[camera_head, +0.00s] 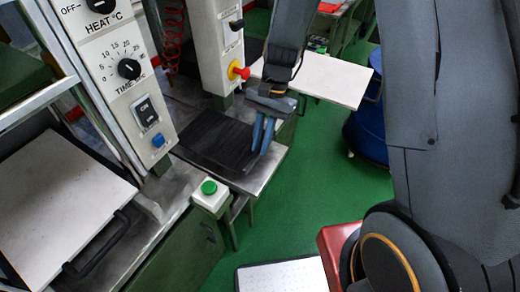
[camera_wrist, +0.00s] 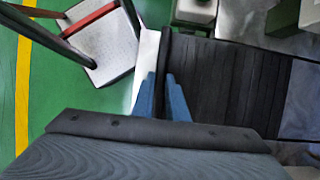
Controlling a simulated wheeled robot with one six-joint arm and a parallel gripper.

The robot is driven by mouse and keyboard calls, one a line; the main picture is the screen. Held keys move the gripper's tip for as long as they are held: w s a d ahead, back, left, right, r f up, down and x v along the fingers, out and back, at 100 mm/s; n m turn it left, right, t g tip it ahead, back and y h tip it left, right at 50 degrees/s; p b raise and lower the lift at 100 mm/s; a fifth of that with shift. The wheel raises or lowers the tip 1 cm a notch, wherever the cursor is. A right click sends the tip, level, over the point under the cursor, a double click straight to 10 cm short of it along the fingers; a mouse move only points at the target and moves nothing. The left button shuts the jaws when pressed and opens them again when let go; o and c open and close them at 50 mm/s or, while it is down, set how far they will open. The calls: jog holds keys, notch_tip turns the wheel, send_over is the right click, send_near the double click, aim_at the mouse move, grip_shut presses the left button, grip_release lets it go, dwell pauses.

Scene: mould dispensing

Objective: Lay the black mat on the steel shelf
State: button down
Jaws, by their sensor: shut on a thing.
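The black mat (camera_head: 215,140) is a dark, ribbed rectangle over the steel shelf (camera_head: 240,180) of the press in the head view. It looks level, and I cannot tell whether it touches the shelf all over or is slightly above it. My gripper (camera_head: 263,136) points down at the mat's right edge, with its blue fingers shut on that edge. In the wrist view, the mat (camera_wrist: 230,80) stretches right from my gripper (camera_wrist: 163,88), whose fingers sit on either side of its near edge. Part of the shelf is hidden under the mat.
The control panel (camera_head: 125,70) and a post with a red and yellow knob (camera_head: 237,71) stand close to the mat. A green button box (camera_head: 209,190) sits at the shelf's front corner. A white board (camera_head: 318,80) is behind my gripper. Green floor lies right of the shelf.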

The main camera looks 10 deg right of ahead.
jog(key=shift+f+p, duration=0.35)
jog(key=shift+f, duration=1.6)
jog(key=c, duration=1.7)
grip_release()
jog(key=shift+c, duration=0.2)
jog(key=shift+r, duration=0.1)
jog(key=b+v, duration=0.2)
jog(key=v, duration=0.8)
jog(key=shift+w+d+r+b, duration=0.1)
jog(key=shift+r+b, duration=0.15)
jog(key=shift+b, duration=0.15)
jog(key=shift+d+r, duration=0.25)
jog(key=shift+r, duration=0.3)
jog(key=s+d+r+n+t+h, duration=0.1)
jog(key=s+d+n+t+h, duration=0.1)
jog(key=s+d+n+t, duration=0.2)
jog(key=s+d+n, duration=0.3)
jog(key=s+d, duration=0.1)
jog(key=s, duration=0.2)
jog(key=shift+d+n+t+h, duration=0.3)
jog(key=shift+d+t+h, duration=0.1)
jog(key=shift+r, duration=0.1)
